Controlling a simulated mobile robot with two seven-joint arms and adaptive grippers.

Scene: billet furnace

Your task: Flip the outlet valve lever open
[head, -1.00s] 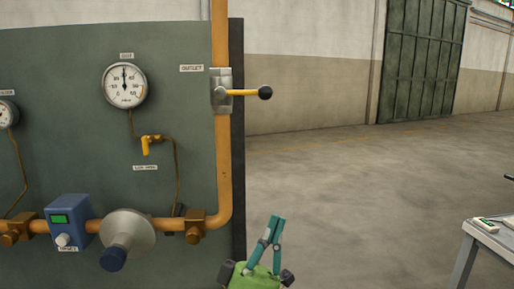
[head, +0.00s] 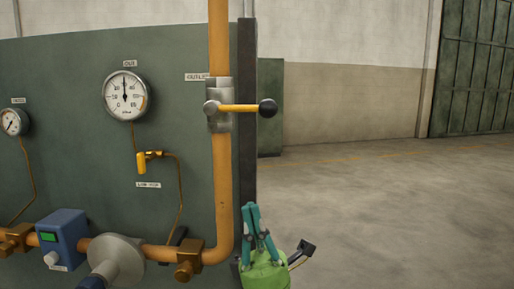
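The outlet valve is a grey body (head: 219,118) on the vertical orange pipe, beside a label reading OUTLET. Its yellow lever (head: 240,108) points right, level and across the pipe, ending in a black ball knob (head: 267,108).
The dark green panel (head: 80,100) carries a round gauge (head: 125,96), a small yellow valve (head: 143,162), a blue box (head: 63,236) and a grey round fitting (head: 117,260) on the lower pipe. The floor right of the panel (head: 400,210) is clear.

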